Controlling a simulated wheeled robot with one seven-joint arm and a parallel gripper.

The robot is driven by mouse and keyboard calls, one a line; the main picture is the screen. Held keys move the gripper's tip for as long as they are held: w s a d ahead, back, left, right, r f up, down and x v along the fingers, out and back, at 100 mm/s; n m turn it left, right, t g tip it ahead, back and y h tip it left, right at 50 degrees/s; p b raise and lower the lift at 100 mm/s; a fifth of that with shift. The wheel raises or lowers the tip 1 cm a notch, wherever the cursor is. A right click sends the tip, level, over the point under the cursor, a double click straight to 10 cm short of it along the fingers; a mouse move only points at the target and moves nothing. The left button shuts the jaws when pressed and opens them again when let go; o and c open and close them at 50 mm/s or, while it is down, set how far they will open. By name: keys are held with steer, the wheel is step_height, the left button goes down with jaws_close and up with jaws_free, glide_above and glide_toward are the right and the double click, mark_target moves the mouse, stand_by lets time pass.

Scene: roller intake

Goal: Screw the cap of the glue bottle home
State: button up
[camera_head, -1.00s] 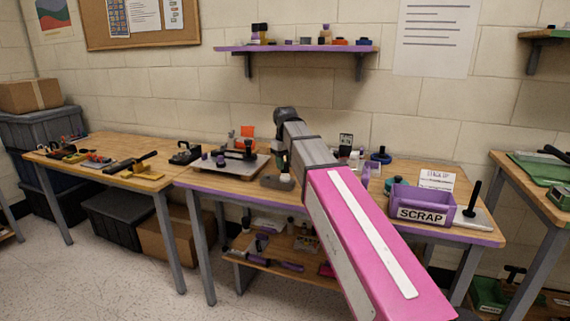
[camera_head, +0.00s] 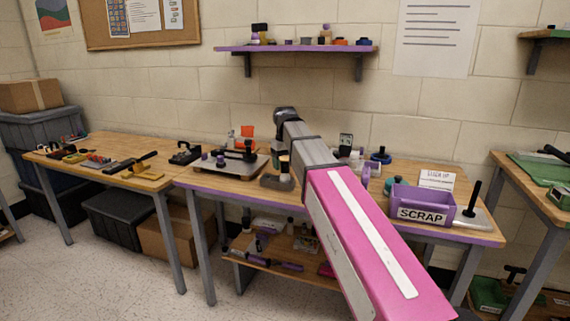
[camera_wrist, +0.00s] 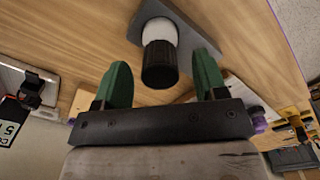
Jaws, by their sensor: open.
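In the wrist view the glue bottle's black cap (camera_wrist: 160,66) sits on a white bottle (camera_wrist: 159,30), which stands on a grey holder (camera_wrist: 188,22). My gripper (camera_wrist: 162,62) is open, with a green finger on each side of the cap in the picture. Wood shows between the cap and both fingers, so neither appears to touch it. The cap's thread and seating are not visible. In the head view the grey holder (camera_head: 276,183) stands on the middle bench, and my arm's end hides part of that area.
A purple SCRAP bin (camera_head: 422,205) and a dark upright post (camera_head: 472,200) stand at the bench's right. A plate with dark fixtures (camera_head: 230,166) lies left of the holder. Small items crowd the bench behind my arm. A purple shelf (camera_head: 300,48) hangs above.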

steer(key=n, duration=1.3)
steer(key=n, duration=0.6)
steer(key=shift+n, duration=0.3)
steer(key=n, duration=0.6)
steer(key=shift+n, duration=0.4)
jaws_close()
